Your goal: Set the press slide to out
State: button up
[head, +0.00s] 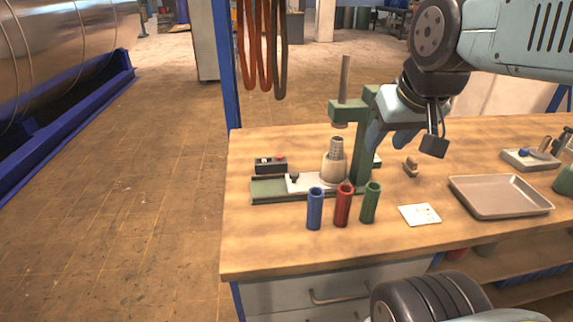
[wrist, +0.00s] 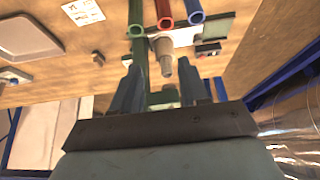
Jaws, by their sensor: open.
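The green press (head: 362,140) stands on the bench with its grey ram upright above the base. Its pale slide plate (head: 306,184) lies on a green rail (head: 268,190) and has a small black knob (head: 294,177). The rail is bare left of the plate. A beige holder (head: 333,168) with a ribbed grey part on top stands on the slide, roughly below the ram. My gripper (head: 389,141) is open and empty, at the right of the press column, above the bench. In the wrist view its blue fingers (wrist: 160,82) are apart, and the holder (wrist: 164,48) shows beyond them.
Blue (head: 314,208), red (head: 343,205) and green (head: 370,202) tubes stand in front of the slide. A black switch box (head: 270,166) sits behind the rail. A white card (head: 420,214) and grey tray (head: 500,197) lie to the right. The bench's front left is clear.

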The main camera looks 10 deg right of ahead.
jog(key=shift+o, duration=1.2)
jog(key=shift+w+a+r, duration=0.1)
jog(key=shift+w+a, duration=0.05)
jog(key=shift+w, duration=0.15)
jog(key=m+g, duration=0.6)
jog(key=m, duration=0.3)
send_over(294, 173)
notch_tip(294, 173, down, 12)
notch_tip(294, 173, down, 13)
jog(key=shift+s, duration=0.1)
grip_shut()
